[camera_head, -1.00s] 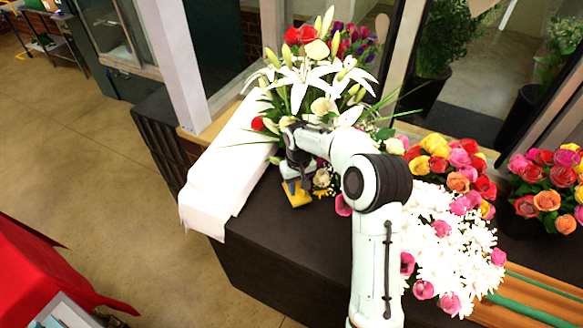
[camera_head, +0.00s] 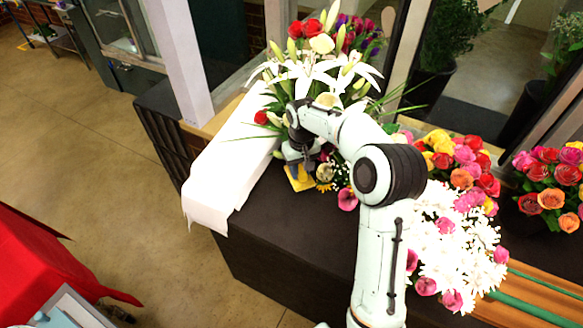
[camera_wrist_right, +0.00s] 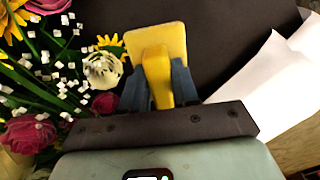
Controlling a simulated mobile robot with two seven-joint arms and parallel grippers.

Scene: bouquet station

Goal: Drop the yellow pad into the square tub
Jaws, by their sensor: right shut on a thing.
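The yellow pad (camera_head: 300,180) is a flat yellow square with a raised yellow grip. It also shows in the right wrist view (camera_wrist_right: 160,45), where the fingers of my right gripper (camera_wrist_right: 160,88) close on the raised grip from both sides. In the head view my right gripper (camera_head: 298,168) points down over the dark counter, beside the flowers, with the pad at its fingertips. I cannot tell whether the pad touches the counter. I cannot make out the square tub in these frames. My left gripper is not in view.
White paper (camera_head: 222,172) lies along the counter's left side. White lilies (camera_head: 305,75) stand behind the gripper, and white flowers (camera_head: 440,235) and roses (camera_head: 460,155) fill the right. The dark counter (camera_head: 280,235) is bare in front. A red cloth (camera_head: 45,265) is at lower left.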

